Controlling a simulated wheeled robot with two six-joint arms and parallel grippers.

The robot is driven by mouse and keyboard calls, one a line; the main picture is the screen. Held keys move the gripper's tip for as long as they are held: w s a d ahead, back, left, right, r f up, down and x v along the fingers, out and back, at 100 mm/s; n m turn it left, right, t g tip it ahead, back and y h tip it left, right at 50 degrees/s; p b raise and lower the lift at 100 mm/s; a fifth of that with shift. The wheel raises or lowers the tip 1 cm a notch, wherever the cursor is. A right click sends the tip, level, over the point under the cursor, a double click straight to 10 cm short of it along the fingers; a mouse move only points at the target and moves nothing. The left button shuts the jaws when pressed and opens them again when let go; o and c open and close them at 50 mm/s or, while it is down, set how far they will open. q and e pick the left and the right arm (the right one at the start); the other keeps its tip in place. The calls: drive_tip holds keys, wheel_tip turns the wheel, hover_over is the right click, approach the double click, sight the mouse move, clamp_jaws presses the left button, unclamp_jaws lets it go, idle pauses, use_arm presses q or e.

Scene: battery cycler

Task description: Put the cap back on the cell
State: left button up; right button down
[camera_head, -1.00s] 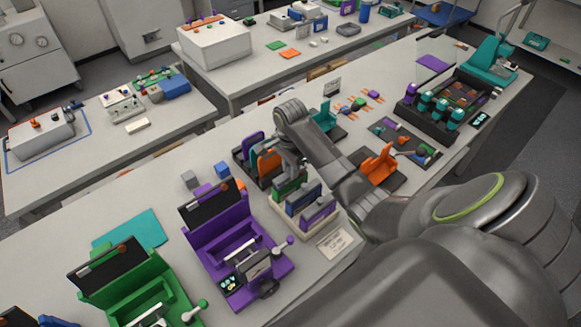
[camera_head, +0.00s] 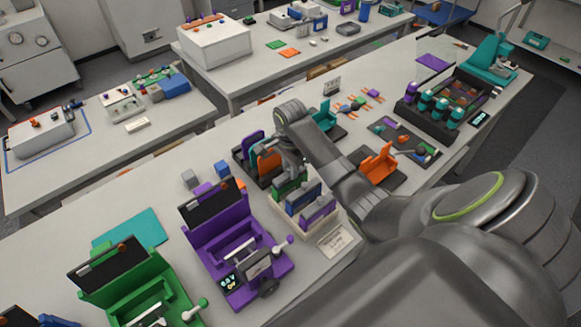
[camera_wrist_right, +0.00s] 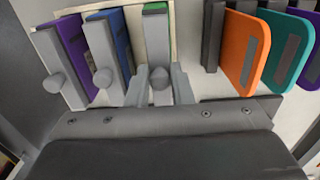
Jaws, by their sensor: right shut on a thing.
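My right gripper (camera_head: 295,168) is over the cream tray (camera_head: 325,227). In the right wrist view my right gripper (camera_wrist_right: 161,88) is shut on the grey round-knobbed cap (camera_wrist_right: 156,40) at the green cell (camera_wrist_right: 158,6). The cap hides most of that cell, so I cannot tell whether it is fully seated. Beside it stand the blue cell (camera_wrist_right: 122,40) and the purple cell (camera_wrist_right: 74,38), each with a grey knobbed cap. The green cell (camera_head: 288,186) also shows in the head view, partly behind the gripper. My left gripper is not in view.
A black rack (camera_head: 240,160) with orange, teal and purple plates stands close to the tray. The purple cycler (camera_head: 215,232) and green cycler (camera_head: 105,290) stand to the left. The orange holder (camera_head: 378,163) is right of my arm.

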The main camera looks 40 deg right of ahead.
drive_tip(key=shift+f, duration=0.4)
idle(0.3)
drive_tip(key=c, duration=0.7)
unclamp_jaws()
drive_tip(key=shift+r, duration=0.1)
drive_tip(key=shift+r, duration=3.45)
drive_tip(key=shift+c, duration=0.6)
clamp_jaws()
